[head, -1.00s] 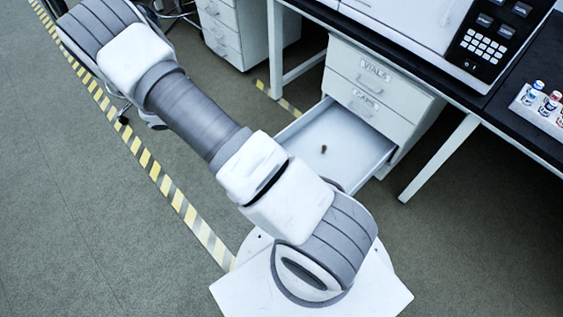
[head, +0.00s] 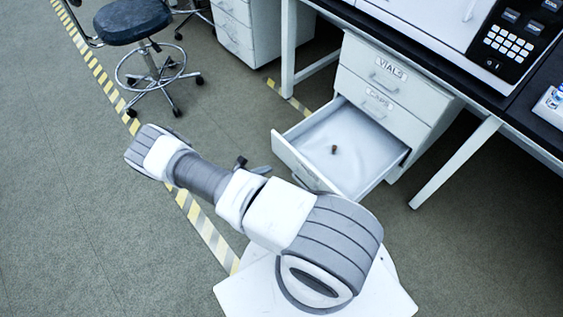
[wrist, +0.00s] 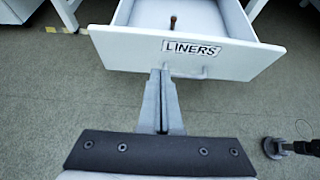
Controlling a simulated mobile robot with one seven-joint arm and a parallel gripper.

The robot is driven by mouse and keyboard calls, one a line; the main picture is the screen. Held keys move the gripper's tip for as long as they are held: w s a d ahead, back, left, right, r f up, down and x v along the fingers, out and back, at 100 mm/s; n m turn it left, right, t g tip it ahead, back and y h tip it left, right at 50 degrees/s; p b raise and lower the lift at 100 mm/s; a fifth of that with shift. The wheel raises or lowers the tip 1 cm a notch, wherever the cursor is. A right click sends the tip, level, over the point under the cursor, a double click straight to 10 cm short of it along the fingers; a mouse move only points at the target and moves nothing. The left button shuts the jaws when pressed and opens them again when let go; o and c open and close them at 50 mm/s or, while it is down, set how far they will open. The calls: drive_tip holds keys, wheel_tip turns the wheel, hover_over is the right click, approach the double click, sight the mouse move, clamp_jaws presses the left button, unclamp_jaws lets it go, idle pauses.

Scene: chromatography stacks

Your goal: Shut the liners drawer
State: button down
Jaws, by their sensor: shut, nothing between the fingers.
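The liners drawer (head: 373,177) is pulled out from the bottom of a white cabinet under the bench, with a small brown item (head: 334,149) inside it. In the wrist view its white front (wrist: 125,48) faces me, with the LINERS label (wrist: 191,48) and a thin bar handle (wrist: 190,74) below the label. My gripper (wrist: 161,72) is shut and empty, its fingertips pointing at the drawer front just below the label, close to the handle's left end. I cannot tell whether they touch it. In the head view my gripper (head: 266,169) is partly hidden behind my arm.
The VIALS drawer (head: 385,73) and the CAPS drawer (head: 376,101) above are shut. A black stool (head: 133,22) stands at the upper left. A bench leg (head: 455,162) is right of the cabinet. The floor left of the striped tape is clear.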

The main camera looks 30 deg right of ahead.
drive_tip(key=b, duration=0.3)
approach(296, 156)
wheel_tip(296, 156, down, 4)
drive_tip(key=d, duration=0.2)
drive_tip(key=shift+w+d+r, duration=0.1)
drive_tip(key=shift+d+r, duration=0.05)
drive_tip(key=shift+d, duration=0.35)
drive_tip(key=shift+w+d+r, duration=0.15)
drive_tip(key=shift+d, duration=0.35)
drive_tip(key=shift+w+d+r, duration=0.1)
drive_tip(key=shift+w+d, duration=0.05)
drive_tip(key=shift+d, duration=0.55)
drive_tip(key=shift+d, duration=0.15)
